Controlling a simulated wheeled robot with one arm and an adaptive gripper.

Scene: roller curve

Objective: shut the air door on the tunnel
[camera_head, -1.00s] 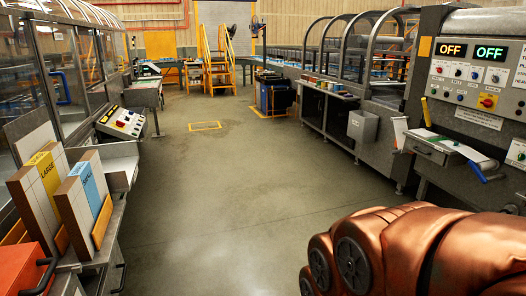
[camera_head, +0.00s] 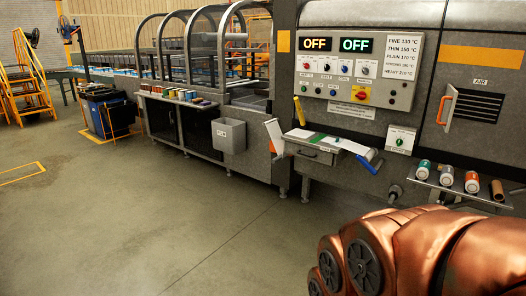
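The tunnel (camera_head: 338,28) is a long grey machine on the right, with arched clear covers running away to the left. My copper-coloured arm fills the lower right corner. My gripper is not in view.
The control panel (camera_head: 354,68) reads OFF twice. A small shelf with papers (camera_head: 318,145) and a shelf of several rolls (camera_head: 447,176) stick out from the machine. A grey bin (camera_head: 228,135) hangs farther left. The floor (camera_head: 130,220) in front is open.

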